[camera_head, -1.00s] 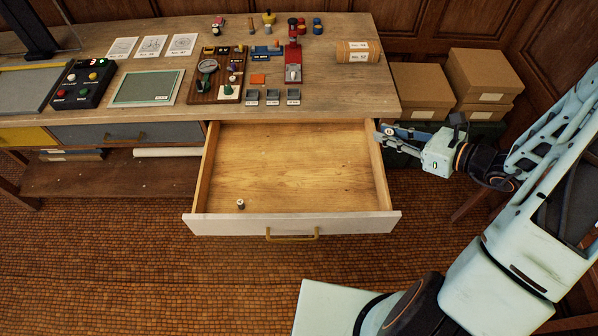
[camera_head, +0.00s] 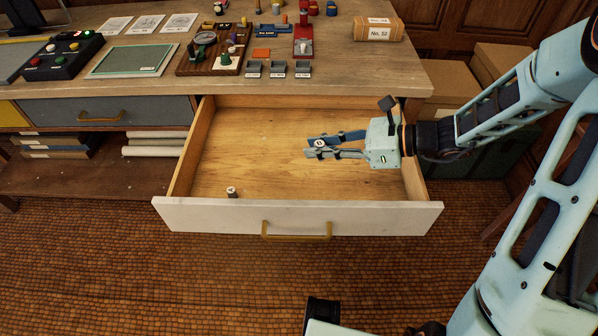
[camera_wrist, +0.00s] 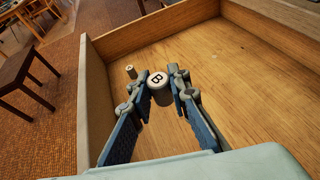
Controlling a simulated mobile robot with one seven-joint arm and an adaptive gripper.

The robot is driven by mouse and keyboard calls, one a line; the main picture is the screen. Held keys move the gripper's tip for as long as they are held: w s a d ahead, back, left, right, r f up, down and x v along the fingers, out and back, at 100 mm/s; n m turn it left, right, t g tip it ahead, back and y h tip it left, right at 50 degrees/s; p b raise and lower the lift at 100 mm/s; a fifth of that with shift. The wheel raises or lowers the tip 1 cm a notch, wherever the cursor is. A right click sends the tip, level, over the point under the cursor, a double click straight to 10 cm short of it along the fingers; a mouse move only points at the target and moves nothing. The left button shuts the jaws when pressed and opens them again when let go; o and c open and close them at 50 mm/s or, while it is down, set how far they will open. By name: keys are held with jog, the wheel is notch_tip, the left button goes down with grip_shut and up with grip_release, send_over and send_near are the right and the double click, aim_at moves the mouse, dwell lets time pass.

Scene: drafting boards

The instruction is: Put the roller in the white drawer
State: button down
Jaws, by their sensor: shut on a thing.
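The white drawer (camera_head: 200,217) is pulled out below the table and open. My gripper (camera_head: 314,148) reaches in from the right over its interior. Its fingers are shut on a small grey roller with a white end marked "B" (camera_wrist: 156,81), which shows between the fingertips in the wrist view. In the head view only its pale end (camera_head: 320,144) shows. I cannot tell the exact gap between it and the drawer floor. A second small cylinder (camera_head: 231,191) stands inside the drawer at its front left, and also in the wrist view (camera_wrist: 131,71).
The tabletop (camera_head: 350,75) above holds a control box, a framed screen, a wooden board with parts, and several small trays. Cardboard boxes (camera_head: 455,85) stand at the right. Most of the drawer floor is bare, with wooden side walls around it.

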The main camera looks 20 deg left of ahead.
aim_at(306, 190)
jog(key=shift+n+g, duration=0.4)
jog(key=f+b, duration=0.2)
jog(key=f, duration=0.2)
jog(key=s+a+f+b, duration=0.1)
jog(key=f+b, duration=0.1)
jog(key=f, duration=0.2)
jog(key=a+f+b, duration=0.1)
jog(key=f, duration=0.3)
jog(key=shift+s+a+f+b, duration=0.15)
jog(key=shift+s+a+b, duration=0.05)
jog(key=shift+b, duration=0.2)
jog(key=shift+f, duration=0.1)
jog(key=c, duration=1.8)
grip_release()
jog(key=shift+r, duration=0.2)
jog(key=p+v, duration=0.2)
jog(key=v, duration=0.5)
jog(key=shift+d, duration=0.25)
